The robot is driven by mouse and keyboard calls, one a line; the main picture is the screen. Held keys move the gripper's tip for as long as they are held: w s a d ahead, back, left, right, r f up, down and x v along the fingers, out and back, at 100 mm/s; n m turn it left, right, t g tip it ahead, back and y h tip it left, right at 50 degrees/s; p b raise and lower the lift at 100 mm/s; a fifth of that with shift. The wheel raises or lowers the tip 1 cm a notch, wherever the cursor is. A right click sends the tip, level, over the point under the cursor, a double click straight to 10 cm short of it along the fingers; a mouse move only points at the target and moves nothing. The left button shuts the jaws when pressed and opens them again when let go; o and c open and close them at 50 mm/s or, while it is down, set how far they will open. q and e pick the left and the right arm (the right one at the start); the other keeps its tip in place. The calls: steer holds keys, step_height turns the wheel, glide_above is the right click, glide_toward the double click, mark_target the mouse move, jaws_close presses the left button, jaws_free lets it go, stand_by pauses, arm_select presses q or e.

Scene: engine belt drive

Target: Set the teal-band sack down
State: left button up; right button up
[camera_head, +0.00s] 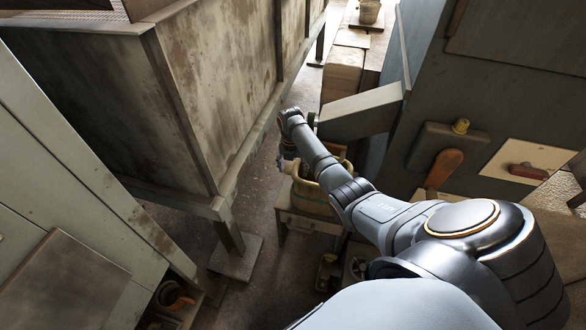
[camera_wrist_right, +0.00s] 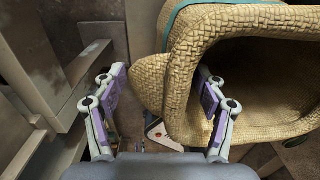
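The tan woven sack (camera_head: 312,199) stands open-topped on a small low stand below the chute, partly hidden by my right arm. In the right wrist view the sack (camera_wrist_right: 178,92) fills the upper right. Its teal band (camera_wrist_right: 188,14) shows at the top edge and its dark opening faces right. My right gripper (camera_head: 288,158) is at the sack's left side in the head view. In the wrist view the right gripper (camera_wrist_right: 160,75) has its fingers wide apart, one left of the sack's wall, the other over its opening. Firm contact cannot be seen. My left gripper is out of view.
The low stand (camera_head: 302,223) sits on the floor under the sack. A grey metal chute (camera_head: 360,112) slopes down just above it. A large weathered bin (camera_head: 120,90) stands at left, a grey machine (camera_head: 500,95) at right. A narrow floor strip between is free.

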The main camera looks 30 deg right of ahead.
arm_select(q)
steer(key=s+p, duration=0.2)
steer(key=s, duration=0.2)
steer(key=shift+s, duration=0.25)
arm_select(e)
step_height(320, 180, up, 12)
steer(key=shift+w+a, duration=0.15)
steer(key=shift+w, duration=0.05)
